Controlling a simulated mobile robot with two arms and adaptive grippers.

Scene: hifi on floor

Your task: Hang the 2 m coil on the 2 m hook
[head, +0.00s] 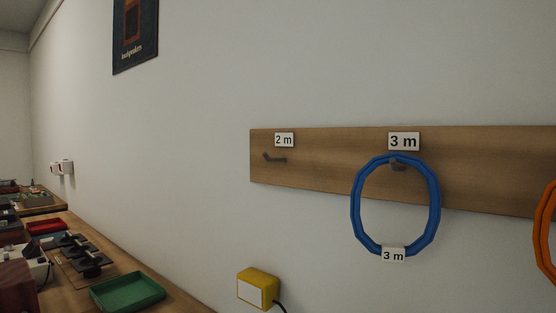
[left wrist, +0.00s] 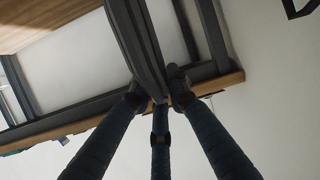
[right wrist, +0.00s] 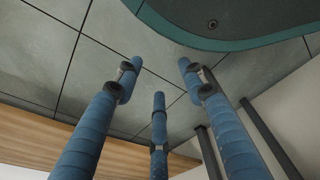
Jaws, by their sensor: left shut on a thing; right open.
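The 2 m hook (head: 275,158) is a dark peg on the wooden board, under a white "2 m" label (head: 284,140), and nothing hangs on it. My left gripper (left wrist: 157,92) is shut on a dark, curved, banded thing (left wrist: 138,40) that looks like a cable coil seen close up. No label on it shows, so its length cannot be read. My right gripper (right wrist: 160,75) is open, with nothing between its three fingers. Neither gripper shows in the head view, so their distance from the hook cannot be told.
A blue coil (head: 354,205) marked "3 m" hangs on the hook right of the 2 m one. An orange coil (head: 541,240) shows at the right edge. A yellow box (head: 258,288) is below the board. A bench with a green tray (head: 128,292) stands left.

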